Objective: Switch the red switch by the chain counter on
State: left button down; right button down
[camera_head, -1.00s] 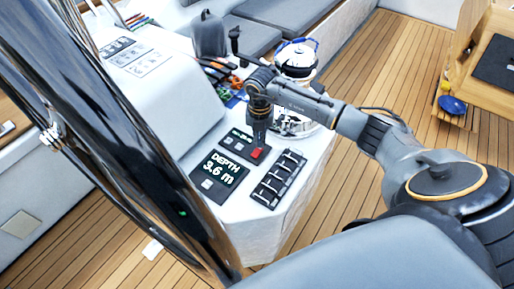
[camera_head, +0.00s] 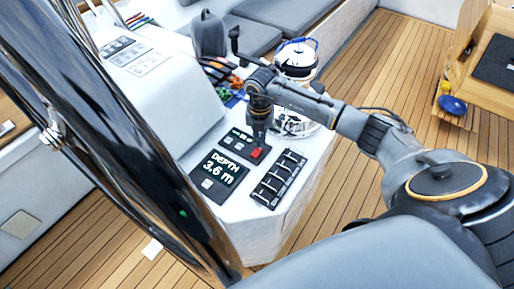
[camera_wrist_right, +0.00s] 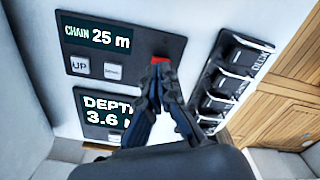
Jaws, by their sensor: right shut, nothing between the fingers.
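The red switch (camera_head: 256,153) sits at the corner of the dark chain counter panel (camera_head: 237,136) on the white console. In the right wrist view the red switch (camera_wrist_right: 160,60) shows just beyond my fingertips, at the right of the chain counter (camera_wrist_right: 97,38), which reads 25 m. My right gripper (camera_head: 259,144) points down over the switch. In the right wrist view its fingers (camera_wrist_right: 160,70) are shut with nothing between them. The tips are at or very near the switch and hide part of it; I cannot tell whether they touch. My left gripper is not in view.
The depth display (camera_head: 219,175), reading 3.6 m, lies beside the counter. A row of black rocker switches (camera_head: 279,179) is close on the other side. A winch (camera_head: 296,60) and a lever (camera_head: 235,42) stand behind. The dark wheel rim (camera_head: 130,150) crosses the left.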

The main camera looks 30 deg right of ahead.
jog(key=shift+f+b, duration=0.65)
jog(key=shift+f, duration=0.3)
dwell(0.3)
jog(key=shift+r+p, duration=2.8)
jog(key=shift+r, duration=0.75)
jog(key=shift+a, duration=0.1)
